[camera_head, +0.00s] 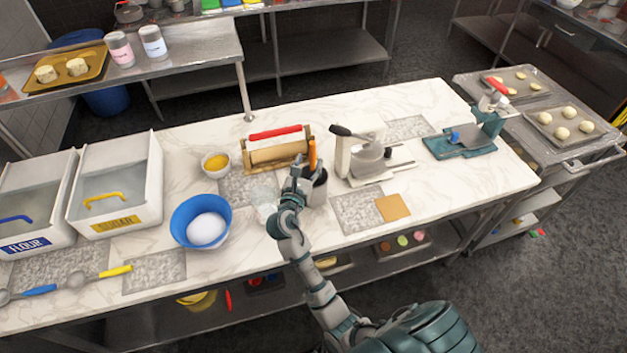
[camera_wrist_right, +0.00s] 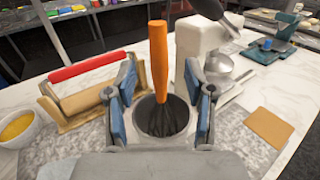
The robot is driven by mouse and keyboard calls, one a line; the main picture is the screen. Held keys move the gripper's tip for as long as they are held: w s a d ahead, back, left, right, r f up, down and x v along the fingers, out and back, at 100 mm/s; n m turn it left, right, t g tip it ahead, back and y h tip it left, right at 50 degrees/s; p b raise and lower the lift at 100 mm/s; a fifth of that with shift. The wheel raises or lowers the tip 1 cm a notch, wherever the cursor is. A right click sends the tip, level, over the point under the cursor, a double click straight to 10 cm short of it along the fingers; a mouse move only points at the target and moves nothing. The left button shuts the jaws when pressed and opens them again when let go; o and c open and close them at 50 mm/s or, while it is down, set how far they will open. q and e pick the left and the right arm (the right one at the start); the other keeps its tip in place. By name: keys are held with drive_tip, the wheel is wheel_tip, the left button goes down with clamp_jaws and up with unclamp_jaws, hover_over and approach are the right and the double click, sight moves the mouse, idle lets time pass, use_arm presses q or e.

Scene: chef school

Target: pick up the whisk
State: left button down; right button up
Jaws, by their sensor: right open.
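The whisk has an orange handle and dark wires; in the right wrist view the whisk (camera_wrist_right: 159,62) stands upright with its wires down in a grey round container (camera_wrist_right: 180,112). In the head view the whisk's handle (camera_head: 312,153) shows just beyond my gripper. My right gripper (camera_wrist_right: 162,100) is open, with one blue-padded finger on each side of the whisk. In the head view the right gripper (camera_head: 298,175) partly hides the container (camera_head: 320,186). My left gripper is not in view.
A rolling pin stand with a red bar (camera_head: 277,150) is left of the whisk. A white mixer (camera_head: 360,158) stands close on the right. A blue bowl (camera_head: 187,222), a small yellow-filled bowl (camera_head: 215,164) and a tan square (camera_head: 393,207) lie around on the marble counter (camera_head: 450,190).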

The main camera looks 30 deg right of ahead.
sight(311, 153)
drive_tip(key=w+d, duration=0.1)
drive_tip(key=w+d+r, duration=0.1)
drive_tip(key=w, duration=0.1)
drive_tip(key=shift+d+p, duration=0.35)
drive_tip(key=shift+d, duration=0.05)
drive_tip(key=shift+w+d+f, duration=0.1)
drive_tip(key=shift+w+d, duration=0.15)
drive_tip(key=shift+d, duration=0.1)
clamp_jaws()
